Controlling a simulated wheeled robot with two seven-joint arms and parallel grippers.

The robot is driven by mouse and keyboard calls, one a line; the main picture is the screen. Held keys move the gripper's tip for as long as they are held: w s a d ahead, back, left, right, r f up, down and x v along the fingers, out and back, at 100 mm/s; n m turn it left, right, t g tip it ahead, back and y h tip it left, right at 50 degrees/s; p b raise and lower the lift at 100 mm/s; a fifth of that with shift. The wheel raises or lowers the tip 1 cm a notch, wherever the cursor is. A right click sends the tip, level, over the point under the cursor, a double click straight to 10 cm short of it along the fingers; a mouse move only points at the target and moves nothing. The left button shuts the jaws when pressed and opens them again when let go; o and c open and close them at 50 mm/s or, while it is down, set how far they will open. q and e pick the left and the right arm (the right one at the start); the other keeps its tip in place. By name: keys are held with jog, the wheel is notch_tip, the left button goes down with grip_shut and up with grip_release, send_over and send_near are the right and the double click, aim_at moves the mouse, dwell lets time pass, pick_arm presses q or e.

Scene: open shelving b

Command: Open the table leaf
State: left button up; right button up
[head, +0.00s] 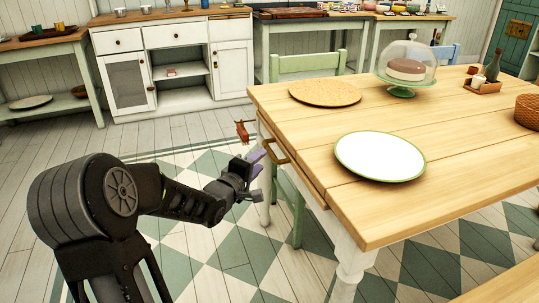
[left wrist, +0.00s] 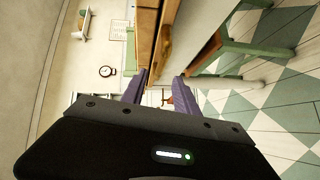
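The wooden table (head: 470,165) has a pale plank top and white legs. A brown handle (head: 275,151) sticks out from its left side, just below the top. The table's side (left wrist: 147,30) and a brown handle (left wrist: 166,40) show beyond the fingers. My right gripper is out of view.
On the table are a green-rimmed white plate (head: 380,156), a round woven mat (head: 325,93), a domed cake stand (head: 405,70) and a bottle (head: 493,66). A green chair (head: 307,66) stands behind. The checkered floor (head: 205,250) left of the table is mostly clear.

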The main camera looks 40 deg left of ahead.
aim_at(270, 150)
pick_arm(q)
jog(key=b+x, duration=0.2)
jog(key=x, duration=0.5)
jog(key=shift+d+f, duration=0.1)
jog(key=shift+w, duration=0.4)
jog(key=shift+c, duration=0.3)
grip_shut()
dwell(0.9)
